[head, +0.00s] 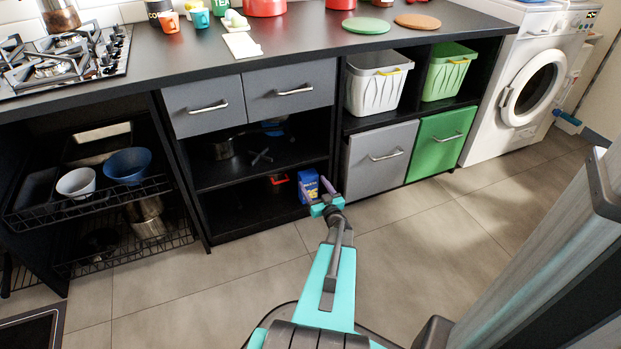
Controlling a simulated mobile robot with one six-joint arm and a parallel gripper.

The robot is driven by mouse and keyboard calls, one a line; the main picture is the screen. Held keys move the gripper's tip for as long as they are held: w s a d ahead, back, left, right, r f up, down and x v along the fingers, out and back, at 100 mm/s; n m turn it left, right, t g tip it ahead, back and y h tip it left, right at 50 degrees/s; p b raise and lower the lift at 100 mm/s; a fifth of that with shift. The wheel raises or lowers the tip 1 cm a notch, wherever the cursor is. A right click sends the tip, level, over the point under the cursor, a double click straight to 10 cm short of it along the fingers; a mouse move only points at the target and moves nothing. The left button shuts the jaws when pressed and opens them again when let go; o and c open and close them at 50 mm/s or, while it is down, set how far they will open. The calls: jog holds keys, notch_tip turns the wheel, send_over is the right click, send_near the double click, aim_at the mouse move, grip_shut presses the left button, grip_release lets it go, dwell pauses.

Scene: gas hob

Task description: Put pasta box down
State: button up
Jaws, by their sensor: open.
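The blue pasta box (308,182) stands upright at the right end of the bottom shelf of the open black cabinet, near its front edge. My gripper (318,191) is open, right in front of the box, its fingers pointing toward the shelf. The fingers overlap the lower part of the box in the picture, so I cannot tell whether they touch it. The bottom of the box is partly hidden.
A red item (278,180) lies on the same bottom shelf (240,208), left of the box. A pot (223,148) sits on the shelf above. A grey drawer front (380,158) is to the right. The tiled floor in front is clear.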

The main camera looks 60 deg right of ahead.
jog(key=p+v, duration=0.1)
jog(key=v, duration=0.5)
jog(key=shift+a+p, duration=0.15)
jog(key=shift+p, duration=0.2)
dwell(0.5)
